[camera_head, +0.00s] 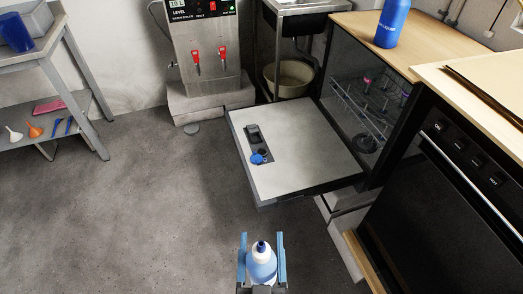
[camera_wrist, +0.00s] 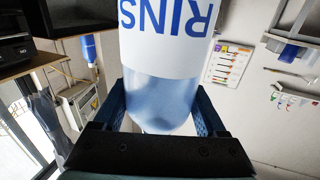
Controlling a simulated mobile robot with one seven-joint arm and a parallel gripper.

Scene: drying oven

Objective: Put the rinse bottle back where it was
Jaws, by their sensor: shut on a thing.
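The rinse bottle (camera_head: 262,266) has a white and pale blue body and a dark blue cap, and stands near the bottom centre of the head view. My gripper (camera_head: 262,250) is shut on it, with one blue finger on each side. In the wrist view the bottle (camera_wrist: 165,60) fills the middle, its white label with blue letters "RINS" upside down, between the gripper's fingers (camera_wrist: 163,108). The floor lies behind it in the head view. I cannot tell where the bottle stood before.
A rack (camera_head: 362,108) shows inside the oven. A blue bottle (camera_head: 391,25) stands on the wooden top (camera_head: 350,25). A shelf table (camera_head: 65,50) is at left; the floor (camera_head: 130,210) between is clear.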

